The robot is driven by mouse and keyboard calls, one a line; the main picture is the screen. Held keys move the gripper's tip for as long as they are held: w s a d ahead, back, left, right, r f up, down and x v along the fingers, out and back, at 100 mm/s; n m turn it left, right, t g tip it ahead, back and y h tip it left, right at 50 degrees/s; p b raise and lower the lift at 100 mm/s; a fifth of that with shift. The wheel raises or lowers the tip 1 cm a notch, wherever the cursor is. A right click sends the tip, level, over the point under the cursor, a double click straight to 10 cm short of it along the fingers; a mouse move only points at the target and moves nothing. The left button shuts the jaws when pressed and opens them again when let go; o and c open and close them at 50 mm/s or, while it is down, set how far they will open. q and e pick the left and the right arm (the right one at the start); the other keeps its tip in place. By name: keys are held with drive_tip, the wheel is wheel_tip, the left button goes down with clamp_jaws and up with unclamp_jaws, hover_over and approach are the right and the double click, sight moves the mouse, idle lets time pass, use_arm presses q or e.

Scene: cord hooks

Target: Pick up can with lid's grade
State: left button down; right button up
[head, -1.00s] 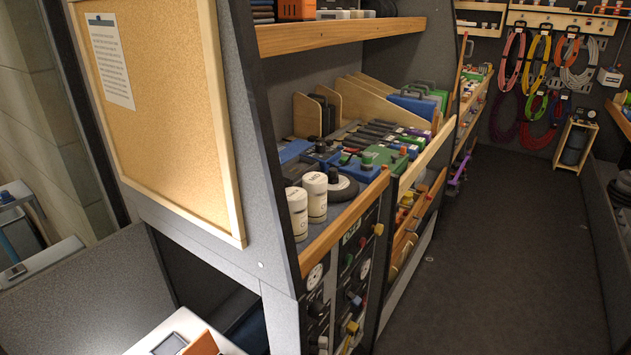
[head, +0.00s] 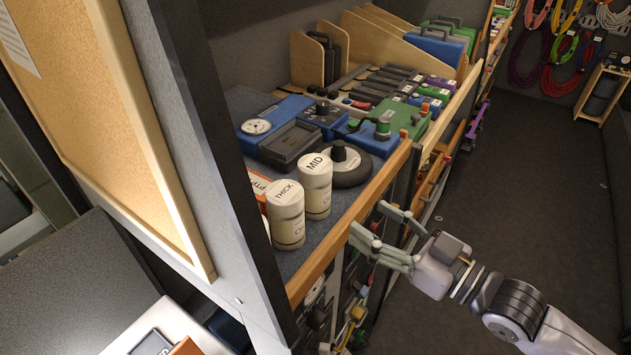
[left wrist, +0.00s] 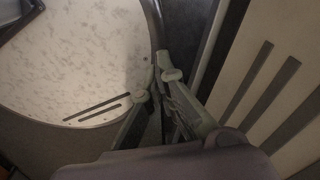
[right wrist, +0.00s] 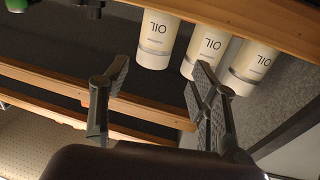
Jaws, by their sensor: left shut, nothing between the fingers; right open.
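Two white cylindrical cans with lettered lids stand upright on the shelf in the head view: one reads THICK (head: 286,220), the other MID (head: 315,190). A third can (head: 266,229) is mostly hidden behind the THICK can and the post. The right wrist view shows three cans marked OIL, upside down in the picture: left (right wrist: 156,42), middle (right wrist: 203,52), right (right wrist: 251,65). My right gripper (head: 367,219) is open and empty, outside the shelf's front edge, right of the cans. It also shows in the right wrist view (right wrist: 160,72). My left gripper (left wrist: 164,66) is shut and empty.
A wooden lip (head: 345,228) runs along the shelf front. A black round device (head: 346,167) and blue boxes (head: 276,124) stand behind the cans. A dark post (head: 215,130) and cork board (head: 105,110) bound the left. The aisle floor (head: 520,170) is clear.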

sight(327, 189)
drive_tip(key=p+x, duration=0.2)
drive_tip(key=x, duration=0.6)
drive_tip(key=shift+w+r, duration=0.1)
drive_tip(key=shift+w, duration=0.1)
drive_tip(key=shift+w+a, duration=0.2)
drive_tip(key=p+x, duration=0.1)
drive_tip(key=x, duration=0.1)
drive_tip(key=p+x, duration=0.1)
drive_tip(key=x, duration=0.1)
drive_tip(key=shift+w+a+r+p, duration=0.2)
drive_tip(key=shift+w+a+p, duration=0.05)
drive_tip(key=shift+w+p, duration=0.1)
drive_tip(key=shift+w+a+f, duration=0.1)
drive_tip(key=shift+w+a, duration=0.15)
drive_tip(key=shift+a, duration=0.05)
use_arm(q)
drive_tip(key=r, duration=0.2)
drive_tip(key=w+r, duration=0.1)
drive_tip(key=r, duration=0.2)
drive_tip(key=shift+w, duration=0.15)
use_arm(e)
drive_tip(key=shift+d, duration=0.1)
drive_tip(key=shift+c, duration=0.7)
use_arm(q)
drive_tip(key=shift+w, duration=0.15)
use_arm(e)
drive_tip(key=c, duration=1.1)
